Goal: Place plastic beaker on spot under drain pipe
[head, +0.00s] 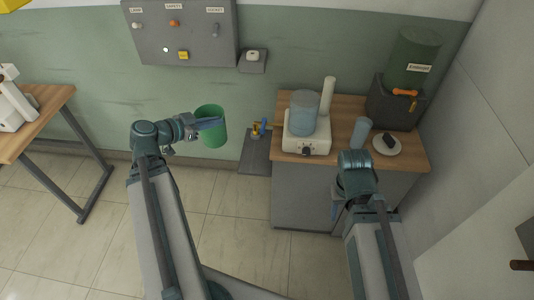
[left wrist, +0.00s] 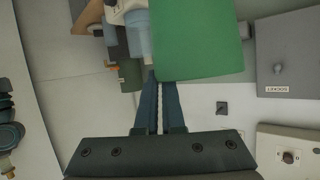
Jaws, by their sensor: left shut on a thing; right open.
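My left gripper (head: 208,126) is shut on a green beaker (head: 211,140), held up in front of the green wall. The beaker fills the upper middle of the left wrist view (left wrist: 196,40), just beyond the fingertips. To its right, a brass tap with a blue handle (head: 258,131) sits above a dark grey plate (head: 256,155) by the wall; the beaker is left of the plate, not over it. A drain pipe cannot be made out clearly. My right gripper (head: 336,207) is open in front of the cabinet, mostly hidden by its own wrist.
A wooden-topped cabinet (head: 408,151) carries a white hot plate (head: 306,144) with a clear vessel (head: 302,116), a bluish tumbler (head: 360,132) and a white dish (head: 387,149). A grey control panel (head: 185,45) hangs on the wall. A wooden table (head: 50,111) stands left. Floor between is clear.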

